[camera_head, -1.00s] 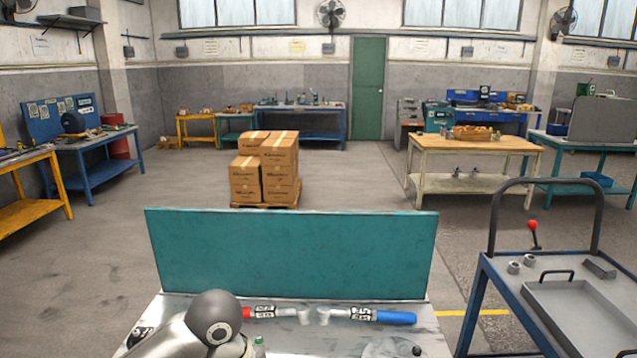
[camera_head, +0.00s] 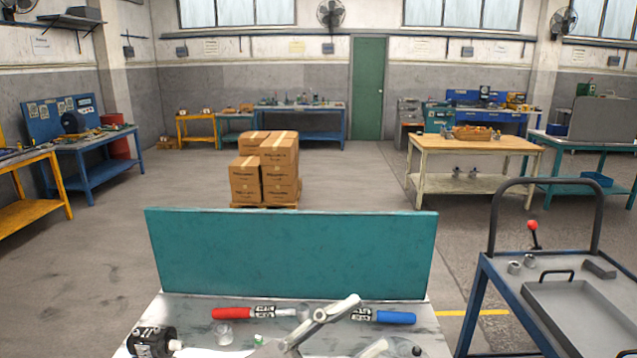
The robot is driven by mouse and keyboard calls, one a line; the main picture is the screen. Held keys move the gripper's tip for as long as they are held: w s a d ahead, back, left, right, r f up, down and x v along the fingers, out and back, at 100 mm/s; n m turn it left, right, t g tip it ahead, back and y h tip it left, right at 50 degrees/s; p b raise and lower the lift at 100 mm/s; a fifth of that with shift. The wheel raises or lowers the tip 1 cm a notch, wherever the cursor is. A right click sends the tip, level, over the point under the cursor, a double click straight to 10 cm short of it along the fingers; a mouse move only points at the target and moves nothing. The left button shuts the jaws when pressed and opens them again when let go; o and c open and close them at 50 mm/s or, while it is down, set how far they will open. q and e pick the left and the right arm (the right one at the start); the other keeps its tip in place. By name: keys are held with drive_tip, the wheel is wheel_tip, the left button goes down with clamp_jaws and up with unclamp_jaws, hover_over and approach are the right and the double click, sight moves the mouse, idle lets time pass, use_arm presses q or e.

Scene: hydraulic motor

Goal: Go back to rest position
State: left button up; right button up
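A red-handled tool (camera_head: 232,313) and a blue-handled tool (camera_head: 396,317) lie at the foot of the bench's teal back panel (camera_head: 290,255). The gripper overlaps the inner end of the blue-handled tool in the picture; I cannot tell whether they touch.
A black motor-like part (camera_head: 152,342) stands at the bench's left front, with a clear cylinder (camera_head: 224,334) and a small green-topped item (camera_head: 258,340) nearby. A blue cart (camera_head: 500,285) with a grey tray (camera_head: 585,310) stands at right. Boxes (camera_head: 265,170) sit behind the panel.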

use_arm(q)
drive_tip(key=w+a+f+n+t+y, duration=0.4)
drive_tip(key=w+a+n+t+y, duration=0.4)
drive_tip(key=a+n+t+y, duration=0.75)
drive_tip(key=s+a+f+n+g+y, duration=0.1)
drive_tip(key=a+f+n+g+y, duration=0.25)
drive_tip(key=f, duration=0.55)
drive_tip(key=s+a+f+n+g+y, duration=0.1)
drive_tip(key=a+f+n+g+y, duration=0.25)
drive_tip(key=f, duration=0.55)
drive_tip(key=s+a+f+m+g, duration=0.25)
drive_tip(key=s+f+g, duration=0.95)
drive_tip(key=s+f, duration=0.7)
drive_tip(key=s+f+g, duration=0.1)
drive_tip(key=s+f, duration=0.1)
drive_tip(key=f, duration=1)
drive_tip(key=s+f, duration=0.2)
drive_tip(key=f, duration=1)
drive_tip(key=s+a+f+g, duration=0.1)
drive_tip(key=s+a+f, duration=0.1)
drive_tip(key=s+f, duration=1.3)
drive_tip(key=shift+s+a+m, duration=0.4)
drive_tip(key=shift+s, duration=0.3)
